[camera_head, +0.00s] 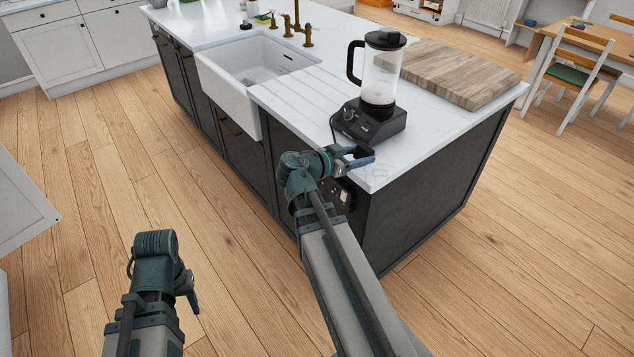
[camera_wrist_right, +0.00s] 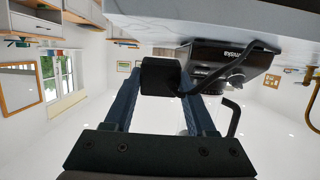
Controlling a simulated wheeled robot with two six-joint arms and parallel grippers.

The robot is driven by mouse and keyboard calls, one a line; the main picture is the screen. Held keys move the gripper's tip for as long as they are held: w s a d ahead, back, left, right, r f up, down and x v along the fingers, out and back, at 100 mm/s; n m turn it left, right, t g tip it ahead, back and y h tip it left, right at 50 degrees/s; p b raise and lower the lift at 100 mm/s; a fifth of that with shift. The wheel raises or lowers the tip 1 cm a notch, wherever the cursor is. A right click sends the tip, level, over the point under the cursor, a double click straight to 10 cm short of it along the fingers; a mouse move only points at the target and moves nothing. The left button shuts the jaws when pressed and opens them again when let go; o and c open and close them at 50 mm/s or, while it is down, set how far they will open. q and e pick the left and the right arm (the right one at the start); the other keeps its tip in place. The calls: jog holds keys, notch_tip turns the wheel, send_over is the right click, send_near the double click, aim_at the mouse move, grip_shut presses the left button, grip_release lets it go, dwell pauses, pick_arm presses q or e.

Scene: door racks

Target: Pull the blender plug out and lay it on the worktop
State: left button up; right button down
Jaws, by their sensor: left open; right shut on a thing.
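The blender (camera_head: 381,75) stands upright on the white worktop (camera_head: 300,98), its black base (camera_head: 370,123) near the island's front edge. My right gripper (camera_head: 366,160) is over the worktop's near edge, in front of the base. In the right wrist view its blue fingers (camera_wrist_right: 160,100) are shut on the black plug (camera_wrist_right: 161,76). The black cord (camera_wrist_right: 262,48) loops from the plug past the blender base. The plug is out of the wall socket (camera_head: 341,193) on the dark island side, which my right arm partly covers. My left gripper (camera_head: 192,292) is open and empty above the floor.
A wooden board (camera_head: 450,74) lies behind and right of the blender. A white sink (camera_head: 250,65) with a brass tap (camera_head: 297,28) is to the left. Bare worktop lies right of the blender base and along the near corner.

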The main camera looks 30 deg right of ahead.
send_over(373, 164)
jog(key=shift+d, duration=0.1)
dwell(0.8)
jog(key=shift+f, duration=0.1)
jog(key=shift+f+b, duration=1.75)
jog(key=shift+b, duration=0.1)
jog(key=shift+c, duration=0.7)
grip_release()
jog(key=p+v, duration=0.4)
jog(key=v, duration=1)
